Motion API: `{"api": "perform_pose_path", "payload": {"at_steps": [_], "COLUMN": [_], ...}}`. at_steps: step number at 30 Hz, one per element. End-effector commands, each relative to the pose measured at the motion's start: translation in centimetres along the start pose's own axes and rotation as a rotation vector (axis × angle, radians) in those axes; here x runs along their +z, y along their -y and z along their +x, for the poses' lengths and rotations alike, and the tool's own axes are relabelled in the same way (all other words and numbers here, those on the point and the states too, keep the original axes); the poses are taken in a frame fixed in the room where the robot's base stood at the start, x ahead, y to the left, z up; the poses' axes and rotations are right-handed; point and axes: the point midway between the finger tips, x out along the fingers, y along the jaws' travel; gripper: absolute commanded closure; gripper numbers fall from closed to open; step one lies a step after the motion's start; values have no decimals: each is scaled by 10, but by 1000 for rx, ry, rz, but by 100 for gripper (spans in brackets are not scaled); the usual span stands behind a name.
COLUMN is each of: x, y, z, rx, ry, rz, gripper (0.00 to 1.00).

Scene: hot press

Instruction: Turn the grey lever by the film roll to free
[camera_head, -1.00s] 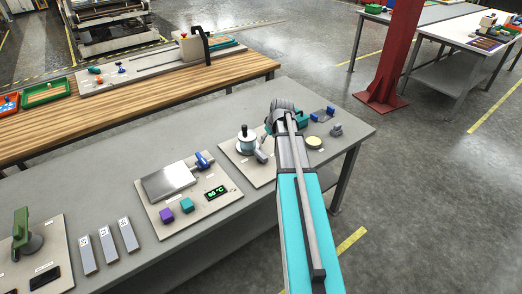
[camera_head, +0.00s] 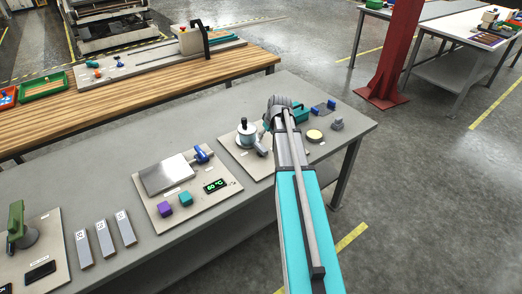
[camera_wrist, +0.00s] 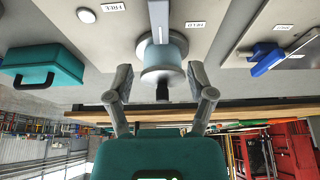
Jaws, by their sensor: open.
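The film roll (camera_head: 246,134), a pale blue cylinder with a black knob, stands upright on a light board. In the wrist view the roll (camera_wrist: 164,55) is in the middle, beyond my fingers. The grey lever (camera_head: 260,146) is beside the roll. It appears in the wrist view as a grey bar (camera_wrist: 158,20) running out of the top edge, between a FREE label (camera_wrist: 115,6) and a second label (camera_wrist: 195,24), probably HELD. My gripper (camera_wrist: 160,78) is open and empty, its fingers apart and clear of the lever. In the head view my arm hides the fingertips.
A teal case (camera_wrist: 42,64) and a blue handle (camera_wrist: 266,58) flank the roll in the wrist view. A board with a metal plate (camera_head: 166,174) and temperature display (camera_head: 215,185) lies left of it. A round yellowish pad (camera_head: 314,135) is to the right.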

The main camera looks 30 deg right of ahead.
Motion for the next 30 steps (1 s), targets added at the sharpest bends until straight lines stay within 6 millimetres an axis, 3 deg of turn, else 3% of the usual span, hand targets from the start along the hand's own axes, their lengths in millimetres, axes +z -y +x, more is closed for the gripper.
{"api": "perform_pose_path", "payload": {"at_steps": [30], "x": [1], "y": [0], "z": [89], "rx": [0], "ry": [0], "rz": [1], "gripper": [30]}}
